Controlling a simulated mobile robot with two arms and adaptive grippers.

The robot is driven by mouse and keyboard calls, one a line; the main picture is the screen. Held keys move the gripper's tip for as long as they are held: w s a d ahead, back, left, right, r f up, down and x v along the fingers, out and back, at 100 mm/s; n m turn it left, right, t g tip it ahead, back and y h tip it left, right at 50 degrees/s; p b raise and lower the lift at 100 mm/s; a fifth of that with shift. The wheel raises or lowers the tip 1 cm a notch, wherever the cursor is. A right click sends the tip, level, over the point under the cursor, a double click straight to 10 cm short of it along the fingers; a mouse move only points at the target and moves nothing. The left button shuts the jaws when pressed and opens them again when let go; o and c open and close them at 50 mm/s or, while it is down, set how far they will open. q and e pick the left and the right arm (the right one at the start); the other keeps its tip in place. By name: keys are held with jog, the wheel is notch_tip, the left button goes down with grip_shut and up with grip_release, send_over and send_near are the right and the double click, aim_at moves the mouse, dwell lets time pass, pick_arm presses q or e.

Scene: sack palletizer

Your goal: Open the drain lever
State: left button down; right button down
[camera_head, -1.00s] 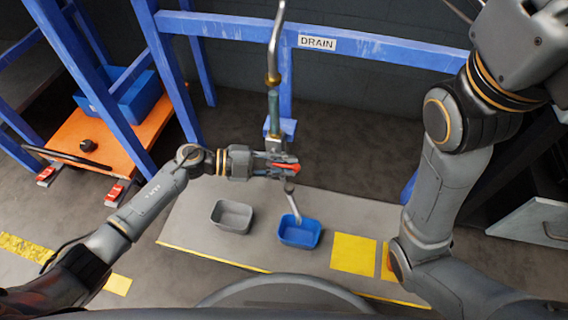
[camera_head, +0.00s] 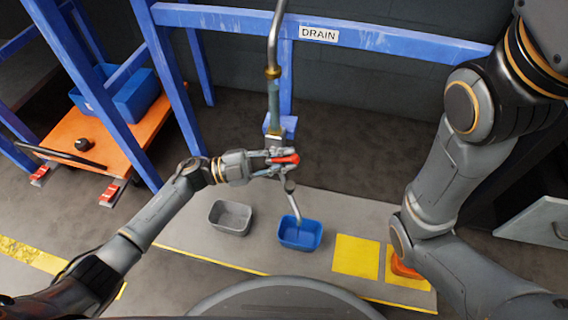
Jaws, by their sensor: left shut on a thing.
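The drain lever (camera_head: 287,159) has a red handle on the valve of a vertical metal pipe (camera_head: 274,100). A curved spout (camera_head: 293,206) runs down from the valve to a blue bin (camera_head: 300,234). My left gripper (camera_head: 279,163) reaches in from the left and is shut on the red lever, its fingers partly hiding it. The lever points roughly sideways to the right. A white DRAIN sign (camera_head: 319,34) is on the blue beam behind. My right arm shows at the right, but its gripper is out of view.
A grey bin (camera_head: 231,217) stands left of the blue bin on a grey platform (camera_head: 180,235). Yellow squares (camera_head: 356,256) mark its right part, with an orange object (camera_head: 404,268) by my right arm. An orange cart (camera_head: 115,140) and blue frame posts (camera_head: 170,90) stand at the left.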

pick_arm(q)
jog(key=shift+a+r+n+t+h+b, duration=0.15)
jog(key=shift+n+h+b, duration=0.1)
jog(key=shift+h+b, duration=0.25)
jog(key=shift+a+r+n+t+h+b, duration=0.15)
jog(key=shift+n+h+b, duration=0.15)
jog(key=shift+h, duration=0.4)
jog(key=shift+d, duration=0.1)
jog(key=c, duration=1.4)
grip_release()
jog(key=v, duration=1.2)
